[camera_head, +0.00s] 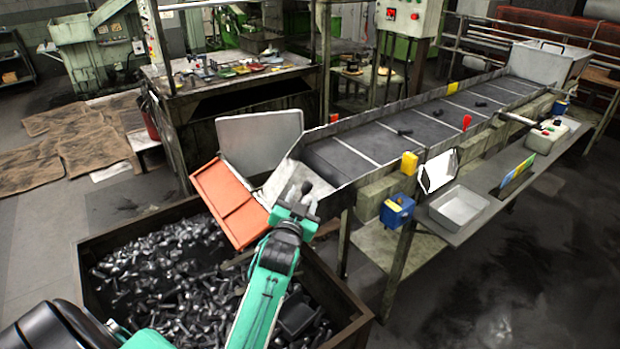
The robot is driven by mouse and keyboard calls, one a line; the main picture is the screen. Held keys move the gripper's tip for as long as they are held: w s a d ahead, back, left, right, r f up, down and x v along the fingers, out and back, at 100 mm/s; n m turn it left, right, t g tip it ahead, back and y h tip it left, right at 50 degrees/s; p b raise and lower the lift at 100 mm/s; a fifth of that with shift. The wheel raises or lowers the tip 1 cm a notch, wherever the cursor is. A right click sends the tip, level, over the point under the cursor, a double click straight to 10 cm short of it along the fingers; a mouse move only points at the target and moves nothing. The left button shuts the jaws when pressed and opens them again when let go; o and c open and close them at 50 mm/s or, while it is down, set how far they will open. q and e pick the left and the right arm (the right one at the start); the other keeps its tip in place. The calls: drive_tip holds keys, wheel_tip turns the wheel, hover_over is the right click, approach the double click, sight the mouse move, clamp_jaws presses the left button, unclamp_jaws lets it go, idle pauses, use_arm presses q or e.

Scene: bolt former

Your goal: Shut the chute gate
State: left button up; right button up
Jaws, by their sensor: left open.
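The chute (285,180) is the sloped metal mouth at the near end of the conveyor, above the bolt bin. An orange-red panel (228,203) hangs tilted on its left side, out over the bin; it looks like the gate, swung open. A grey plate (262,138) stands upright behind the chute. My left gripper (299,189) is open in front of the chute mouth, right of the orange-red panel. Its fingers point away toward the chute, and I see nothing held between them. Whether they touch the chute is hard to tell. My right gripper is out of view.
A cluttered workbench (225,72) stands behind.

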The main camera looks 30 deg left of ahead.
sight(306, 189)
use_arm(q)
drive_tip(key=p+x, duration=0.1)
drive_tip(key=x, duration=0.6)
drive_tip(key=shift+p, duration=0.3)
drive_tip(key=shift+w+a+f, duration=0.1)
drive_tip(key=shift+w+a, duration=0.05)
drive_tip(key=shift+w, duration=0.3)
drive_tip(key=c, duration=0.9)
clamp_jaws()
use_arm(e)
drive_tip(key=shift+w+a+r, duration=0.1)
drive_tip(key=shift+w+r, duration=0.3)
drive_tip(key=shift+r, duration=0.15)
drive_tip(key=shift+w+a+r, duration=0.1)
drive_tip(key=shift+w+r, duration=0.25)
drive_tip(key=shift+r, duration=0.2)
